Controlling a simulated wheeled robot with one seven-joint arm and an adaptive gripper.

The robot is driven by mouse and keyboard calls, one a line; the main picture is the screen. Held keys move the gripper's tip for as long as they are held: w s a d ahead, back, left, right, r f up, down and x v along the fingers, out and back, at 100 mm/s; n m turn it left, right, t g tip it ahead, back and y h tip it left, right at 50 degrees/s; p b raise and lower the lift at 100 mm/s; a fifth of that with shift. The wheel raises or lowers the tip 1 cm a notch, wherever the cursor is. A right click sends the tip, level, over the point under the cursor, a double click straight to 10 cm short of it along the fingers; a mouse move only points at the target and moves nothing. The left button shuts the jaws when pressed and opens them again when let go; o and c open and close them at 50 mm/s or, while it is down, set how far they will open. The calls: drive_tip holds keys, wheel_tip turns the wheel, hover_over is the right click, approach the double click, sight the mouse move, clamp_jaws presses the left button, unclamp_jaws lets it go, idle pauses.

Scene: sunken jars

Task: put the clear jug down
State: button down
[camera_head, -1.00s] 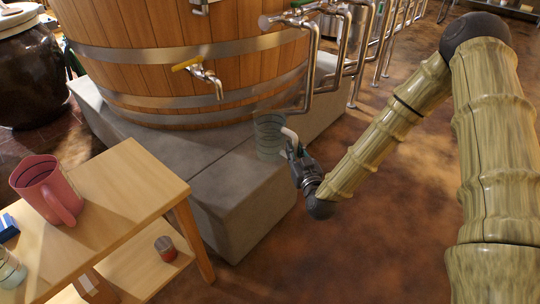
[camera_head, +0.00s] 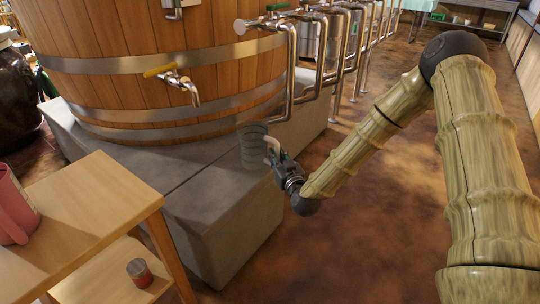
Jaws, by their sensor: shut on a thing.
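The clear jug (camera_head: 253,147) is a see-through, greenish vessel with ring lines, upright in front of the wooden vat. Its pale handle (camera_head: 272,146) faces right. My gripper (camera_head: 276,156) is shut on the jug at the handle side, with the arm reaching in from the right. The jug is above or at the grey stone plinth (camera_head: 235,215); I cannot tell whether its base touches the stone.
A wooden vat (camera_head: 120,40) with a yellow-handled tap (camera_head: 175,78) stands on the plinth. Steel pipes (camera_head: 290,70) rise just behind the jug. A wooden table (camera_head: 90,215) at the left carries a pink jug (camera_head: 12,205); a small red jar (camera_head: 140,271) sits on its lower shelf. Brown floor lies right.

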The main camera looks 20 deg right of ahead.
drive_tip(key=shift+w+d+f+b, duration=0.25)
drive_tip(key=shift+w+f+b, duration=0.5)
drive_tip(key=shift+w, duration=0.85)
drive_tip(key=shift+w+d+f+b, duration=0.3)
drive_tip(key=shift+w+f+b, duration=0.45)
drive_tip(key=shift+w, duration=0.85)
drive_tip(key=shift+w+d+f+b, duration=0.25)
drive_tip(key=shift+w+f+b, duration=0.45)
drive_tip(key=shift+w, duration=0.9)
drive_tip(key=shift+f, duration=0.15)
drive_tip(key=c, duration=1.4)
unclamp_jaws()
